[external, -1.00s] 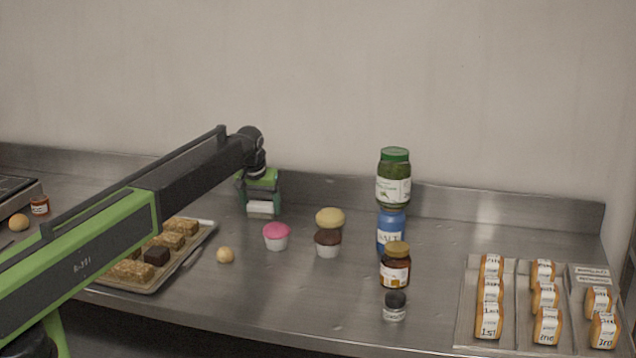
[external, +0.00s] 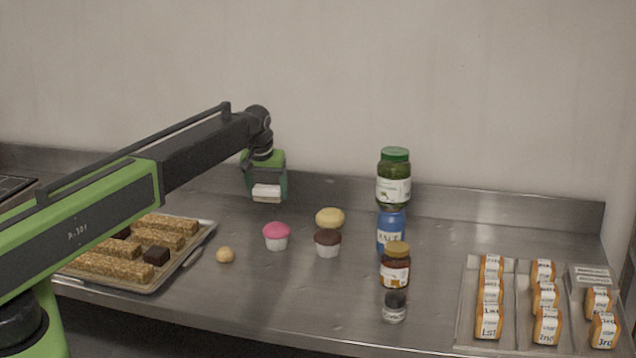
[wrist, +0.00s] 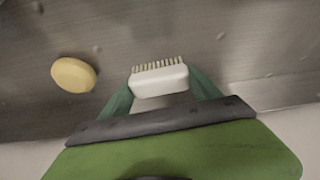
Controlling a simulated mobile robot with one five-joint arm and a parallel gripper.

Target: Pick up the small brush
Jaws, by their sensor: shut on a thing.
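The small brush is a white block with a row of pale bristles. In the wrist view the brush (wrist: 160,81) sits between the green fingers of my gripper (wrist: 160,88), with its bristles pointing away from the palm. In the external view the brush (external: 267,192) shows as a white shape at the lower end of my gripper (external: 266,188), near the back of the steel counter. My gripper is shut on the brush and appears to hold it just above the counter. The arm hides none of the brush's front.
A tray of bars (external: 190,262) lies left, near a small round ball (external: 225,255). The back wall is close behind.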

